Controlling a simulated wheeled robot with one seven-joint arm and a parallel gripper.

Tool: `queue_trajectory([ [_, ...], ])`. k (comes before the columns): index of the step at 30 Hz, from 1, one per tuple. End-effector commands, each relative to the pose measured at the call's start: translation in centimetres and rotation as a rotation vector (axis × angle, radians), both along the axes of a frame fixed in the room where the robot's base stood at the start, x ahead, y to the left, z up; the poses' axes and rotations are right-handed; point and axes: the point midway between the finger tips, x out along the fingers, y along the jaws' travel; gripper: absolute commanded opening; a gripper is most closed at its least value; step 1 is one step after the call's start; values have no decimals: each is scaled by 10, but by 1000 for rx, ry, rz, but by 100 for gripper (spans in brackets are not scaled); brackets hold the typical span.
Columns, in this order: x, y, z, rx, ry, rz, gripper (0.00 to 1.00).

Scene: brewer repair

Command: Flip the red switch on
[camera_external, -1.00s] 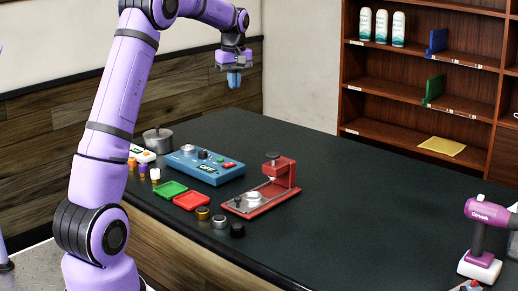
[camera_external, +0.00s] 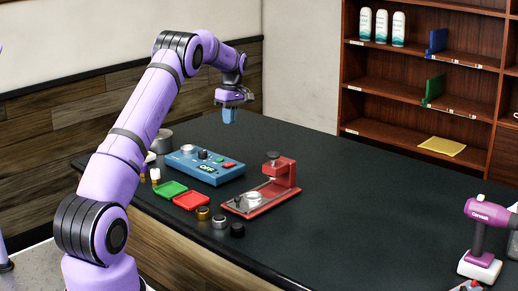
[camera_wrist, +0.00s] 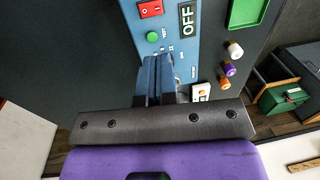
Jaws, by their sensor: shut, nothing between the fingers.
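The red switch (camera_wrist: 151,9) is a rocker on the blue control box, beside a green button (camera_wrist: 152,37) and an "OFF" display (camera_wrist: 187,17) in the wrist view. In the external view the blue box (camera_external: 183,172) stands on the dark counter, and the red switch (camera_external: 229,165) is near its right end. My gripper (camera_external: 229,116) is shut and empty, pointing down in the air above and behind the box. Its blue fingers (camera_wrist: 157,75) hide part of the box's panel in the wrist view.
Several small knobs lie near the counter's front edge. A purple drill (camera_external: 484,230) stands at the right. The counter's middle right is clear.

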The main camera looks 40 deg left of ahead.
Motion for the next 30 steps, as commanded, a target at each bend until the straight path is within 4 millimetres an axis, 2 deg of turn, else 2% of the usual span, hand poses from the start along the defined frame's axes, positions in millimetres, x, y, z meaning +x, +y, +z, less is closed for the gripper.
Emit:
queue_trajectory([
  [7,0,0,0,0,0,-1,0],
  [11,-1,0,-9,0,0,-1,0],
  [30,-15,0,-116,0,1,-2,0],
])
